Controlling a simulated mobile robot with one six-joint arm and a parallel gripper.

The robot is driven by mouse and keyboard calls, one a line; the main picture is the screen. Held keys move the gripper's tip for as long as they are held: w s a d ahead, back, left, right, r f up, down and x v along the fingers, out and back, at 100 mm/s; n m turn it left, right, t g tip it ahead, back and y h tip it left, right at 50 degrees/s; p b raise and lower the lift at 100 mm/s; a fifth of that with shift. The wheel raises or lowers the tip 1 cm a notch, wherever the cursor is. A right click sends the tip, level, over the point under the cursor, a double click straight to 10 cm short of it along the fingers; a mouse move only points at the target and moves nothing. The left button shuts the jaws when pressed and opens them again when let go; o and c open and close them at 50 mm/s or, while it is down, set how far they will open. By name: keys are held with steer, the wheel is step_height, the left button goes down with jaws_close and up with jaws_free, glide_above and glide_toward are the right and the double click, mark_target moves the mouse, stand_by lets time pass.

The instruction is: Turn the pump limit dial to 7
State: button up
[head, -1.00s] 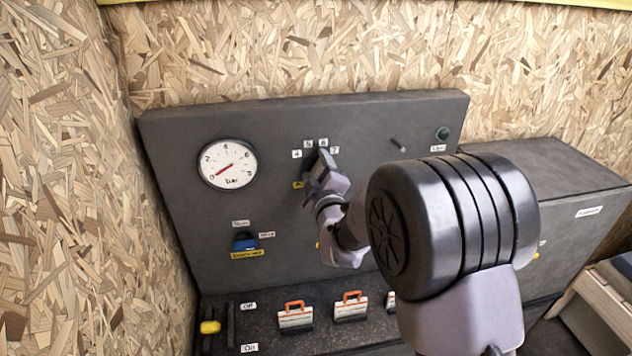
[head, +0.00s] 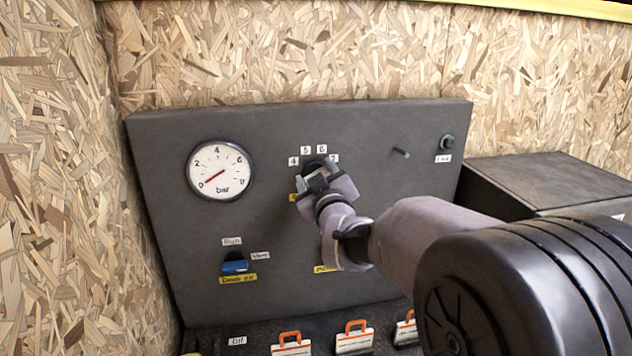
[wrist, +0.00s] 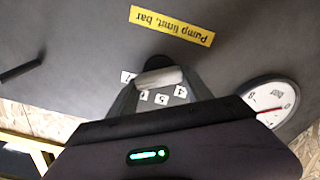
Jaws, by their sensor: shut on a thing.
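The pump limit dial is a dark knob (wrist: 156,63) with a pale bar across it in the wrist view, under the yellow "Pump limit, bar" label (wrist: 172,26). That view is upside down. Small white plates 4, 5, 6 and 7 arc around the knob; the 7 plate (head: 333,158) shows at the right in the head view. My gripper (wrist: 157,84) is shut on the dial, one finger on each side of it. In the head view my gripper (head: 317,178) covers most of the dial. I cannot tell which number its pointer faces.
A round bar gauge (head: 220,170), its red needle near 0, is left of the dial. A thin peg (head: 401,153) sticks out at the right. A blue selector knob (head: 234,265) is lower left. Chipboard walls stand behind and left.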

stand_by(0.3)
steer(key=o, duration=1.4)
steer(key=shift+c, duration=0.2)
steer(key=v, duration=1.7)
steer(key=shift+s+p, duration=0.2)
steer(key=shift+p, duration=0.15)
steer(key=shift+r, duration=0.1)
